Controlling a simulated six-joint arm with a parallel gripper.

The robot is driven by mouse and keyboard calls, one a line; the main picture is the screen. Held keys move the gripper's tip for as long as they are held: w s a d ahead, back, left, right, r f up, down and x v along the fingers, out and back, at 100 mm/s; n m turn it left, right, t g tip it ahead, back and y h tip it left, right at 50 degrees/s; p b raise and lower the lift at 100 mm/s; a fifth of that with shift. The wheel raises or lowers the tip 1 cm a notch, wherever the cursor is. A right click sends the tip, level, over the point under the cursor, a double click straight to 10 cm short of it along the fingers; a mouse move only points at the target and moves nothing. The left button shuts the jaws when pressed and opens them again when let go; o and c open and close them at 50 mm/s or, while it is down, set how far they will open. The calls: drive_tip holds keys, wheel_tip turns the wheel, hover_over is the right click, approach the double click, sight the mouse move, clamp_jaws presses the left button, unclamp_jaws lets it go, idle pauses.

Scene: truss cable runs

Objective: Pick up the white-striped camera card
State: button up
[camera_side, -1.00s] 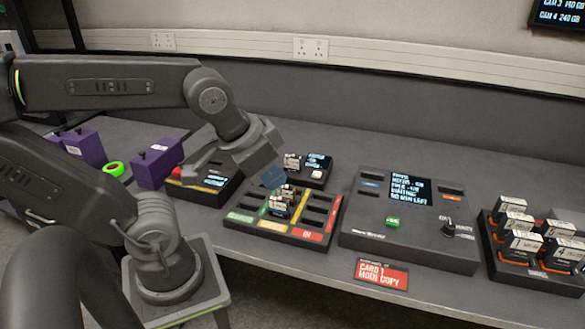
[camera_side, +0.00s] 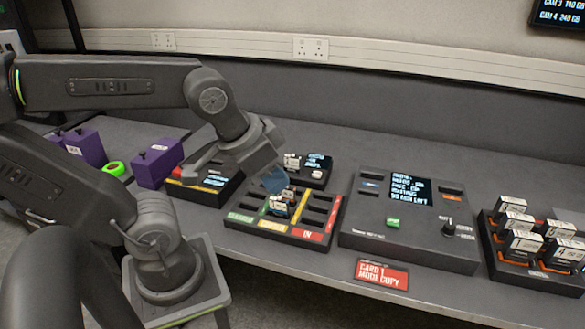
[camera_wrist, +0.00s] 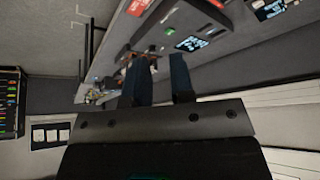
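A sorting tray (camera_side: 262,235) with green, yellow and red labelled lanes sits mid-desk. Small dark camera cards with pale labels (camera_side: 278,207) stand in its left and middle slots. Which one bears the white stripe is too small to tell. My gripper (camera_side: 276,183) is tilted down just above and behind these cards, its bluish fingers partly overlapping the rear ones. In the wrist view my gripper (camera_wrist: 162,78) shows two dark fingers with a clear gap and no card held between them. Blurred cards lie just beyond the left finger.
A copy console (camera_side: 410,225) with a screen and green button stands right of the tray. A rack of large cards (camera_side: 520,240) is at far right. A small reader (camera_side: 318,170) stands behind the tray.

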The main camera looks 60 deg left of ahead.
drive_tip(key=o, duration=1.2)
drive_tip(key=n+g+y, duration=0.2)
drive_tip(key=n+y, duration=0.1)
drive_tip(key=n, duration=0.6)
hover_over(292, 155)
drive_tip(key=s+d, duration=0.3)
drive_tip(key=d, duration=0.1)
wheel_tip(292, 155, down, 11)
drive_tip(key=x, duration=0.6)
drive_tip(key=a+x, duration=0.1)
drive_tip(key=x, duration=0.2)
drive_tip(key=shift+s, duration=0.3)
drive_tip(key=shift+x, duration=2.75)
